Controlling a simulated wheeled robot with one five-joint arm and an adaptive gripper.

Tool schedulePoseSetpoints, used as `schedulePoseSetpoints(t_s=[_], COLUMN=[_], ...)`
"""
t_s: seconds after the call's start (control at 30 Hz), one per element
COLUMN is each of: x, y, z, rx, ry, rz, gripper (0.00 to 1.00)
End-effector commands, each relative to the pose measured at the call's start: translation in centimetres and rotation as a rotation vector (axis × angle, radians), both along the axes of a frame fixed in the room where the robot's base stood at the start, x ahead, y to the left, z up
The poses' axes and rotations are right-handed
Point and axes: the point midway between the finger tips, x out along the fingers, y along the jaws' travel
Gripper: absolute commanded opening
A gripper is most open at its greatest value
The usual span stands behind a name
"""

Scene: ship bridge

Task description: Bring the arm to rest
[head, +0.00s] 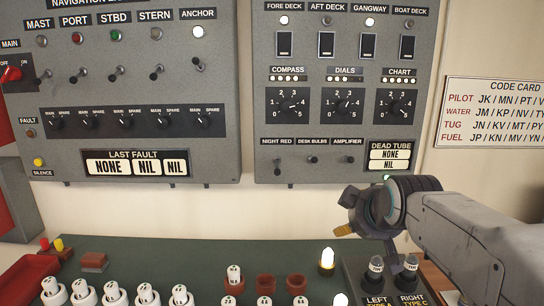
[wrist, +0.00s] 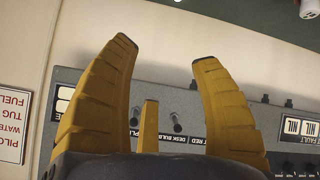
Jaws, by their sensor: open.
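My gripper (head: 347,229) is at the lower right of the head view, at the end of my grey arm, above the dark green console top. Only a little of its yellow finger shows there. In the wrist view, which is upside down, my gripper (wrist: 164,50) has its yellow fingers spread wide with nothing between them. Behind the fingers are the lower edge of the grey switch panel (wrist: 185,95) and the cream wall. I see no contact between the fingers and the panel.
The navigation lights panel (head: 150,90) and the deck lights panel (head: 300,165) hang on the wall. A code card (head: 495,112) is at right. White numbered pieces (head: 115,295), brown sockets (head: 265,282), a lit bulb (head: 327,258) and two tubes (head: 376,270) stand on the console (head: 190,255).

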Motion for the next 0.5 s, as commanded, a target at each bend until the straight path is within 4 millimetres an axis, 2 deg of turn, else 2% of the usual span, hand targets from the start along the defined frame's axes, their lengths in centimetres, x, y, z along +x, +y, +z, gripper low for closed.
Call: schedulePoseSetpoints(t_s=[0.03, 0.1, 0.17, 0.2, 0.3, 0.4, 0.5], x=[-2.1, -5.4, -8.6, -10.9, -16.6, -22.0, -25.6], y=[0.0, 0.0, 0.0, 0.0, 0.1, 0.1, 0.1], z=[-2.8, -6.2, -8.6, -10.1, -12.9, -14.8, -15.6], rx=[0.072, 0.159, 0.216, 0.242, 0.276, 0.264, 0.258], ry=[0.099, 0.230, 0.336, 0.402, 0.546, 0.649, 0.674], rz=[-0.066, -0.164, -0.247, -0.298, -0.396, -0.424, -0.426], gripper=[0.58, 0.58, 0.58, 0.58, 0.58, 0.58, 0.58])
